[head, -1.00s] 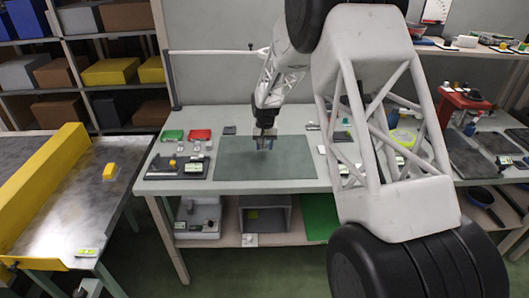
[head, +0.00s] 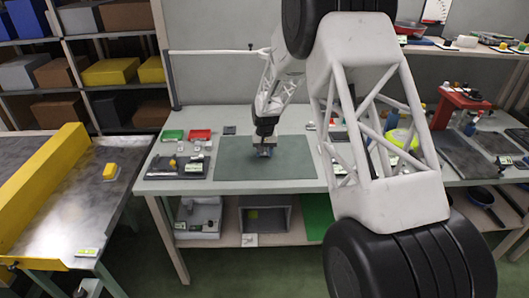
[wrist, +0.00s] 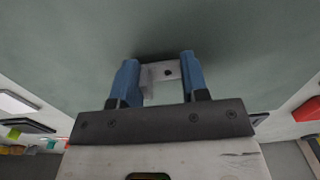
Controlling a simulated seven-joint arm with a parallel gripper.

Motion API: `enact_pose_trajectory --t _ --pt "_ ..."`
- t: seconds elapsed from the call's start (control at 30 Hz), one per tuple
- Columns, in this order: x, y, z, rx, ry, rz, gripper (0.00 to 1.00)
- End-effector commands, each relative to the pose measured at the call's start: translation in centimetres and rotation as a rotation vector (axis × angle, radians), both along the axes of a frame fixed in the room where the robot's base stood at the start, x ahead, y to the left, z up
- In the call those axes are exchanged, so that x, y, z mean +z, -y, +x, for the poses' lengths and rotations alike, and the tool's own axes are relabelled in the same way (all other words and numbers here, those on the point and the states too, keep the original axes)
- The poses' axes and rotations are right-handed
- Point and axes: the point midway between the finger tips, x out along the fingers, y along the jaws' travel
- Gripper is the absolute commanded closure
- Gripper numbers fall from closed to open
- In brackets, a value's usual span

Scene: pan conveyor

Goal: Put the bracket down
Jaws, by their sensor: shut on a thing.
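My gripper (head: 264,151) is low over the green-grey mat (head: 290,172) on the middle table. In the wrist view its two blue fingers (wrist: 158,80) are shut on the bracket (wrist: 160,70), a small light metal piece with a dark hole. The bracket is at or just above the mat; I cannot tell whether it touches. A dark shadow lies on the mat close by the bracket in the wrist view. In the head view the bracket is mostly hidden by the gripper.
A green bin (head: 172,135) and a red bin (head: 201,135) stand left of the mat. A dark tray (head: 178,168) with small parts lies in front of them. The mat around my gripper is clear.

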Motion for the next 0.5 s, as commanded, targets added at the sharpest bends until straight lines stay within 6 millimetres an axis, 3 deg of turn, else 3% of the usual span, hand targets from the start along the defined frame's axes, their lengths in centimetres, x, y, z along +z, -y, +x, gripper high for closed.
enact_pose_trajectory --t 0.17,0.2,0.33,0.5 --pt "-0.3 0.01 0.0 0.0 0.0 0.0 0.85" --pt "-0.28 0.0 0.01 0.0 0.0 0.0 0.54" --pt "-0.27 0.0 0.0 0.0 0.0 0.0 0.34" --pt "-0.27 0.01 0.0 0.0 0.0 0.0 0.33"
